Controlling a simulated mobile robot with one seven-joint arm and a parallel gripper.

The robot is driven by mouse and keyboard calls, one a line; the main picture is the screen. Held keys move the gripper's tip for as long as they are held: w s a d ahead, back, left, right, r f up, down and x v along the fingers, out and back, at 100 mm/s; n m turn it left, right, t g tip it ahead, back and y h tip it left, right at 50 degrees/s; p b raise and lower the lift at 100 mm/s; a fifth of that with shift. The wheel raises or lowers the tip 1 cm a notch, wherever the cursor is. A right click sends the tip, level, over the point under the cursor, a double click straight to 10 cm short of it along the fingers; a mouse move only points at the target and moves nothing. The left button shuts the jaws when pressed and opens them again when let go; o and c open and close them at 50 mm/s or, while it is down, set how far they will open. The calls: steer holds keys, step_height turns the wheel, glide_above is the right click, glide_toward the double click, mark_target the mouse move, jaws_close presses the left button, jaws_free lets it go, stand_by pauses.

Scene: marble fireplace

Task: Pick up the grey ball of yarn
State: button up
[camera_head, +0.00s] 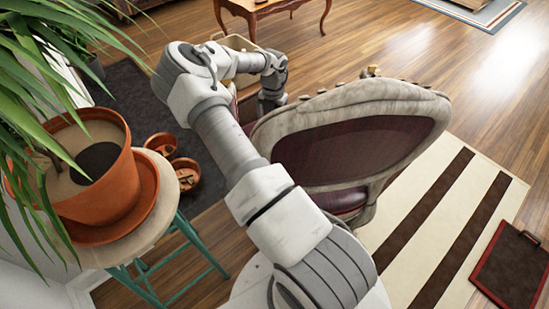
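I see no grey ball of yarn in the head view; it may be hidden. My arm reaches up from the bottom, bends at the upper left and comes down behind the chair (368,149). The end of my arm with my gripper (268,103) is just left of the chair's back, over the seat side. The fingers are hidden by the chair back, so I cannot see whether they hold anything. The chair has a pale carved frame and dark red upholstery.
A potted plant (108,185) stands on a round stool (150,243) at left. Two terracotta bowls (184,175) lie on the dark rug (128,90). A wooden table (275,8) is at the top. A dark red tray-like board (511,266) is at right, near a striped rug (405,262).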

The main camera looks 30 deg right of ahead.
step_height(320, 180, down, 12)
steer(key=b, duration=0.4)
steer(key=shift+s+f+b, duration=0.2)
steer(key=shift+f+b, duration=0.4)
steer(key=shift+f, duration=0.75)
steer(key=shift+s+f+b, duration=0.15)
steer(key=shift+f+b, duration=0.4)
steer(key=shift+f, duration=0.75)
steer(key=c, duration=1.2)
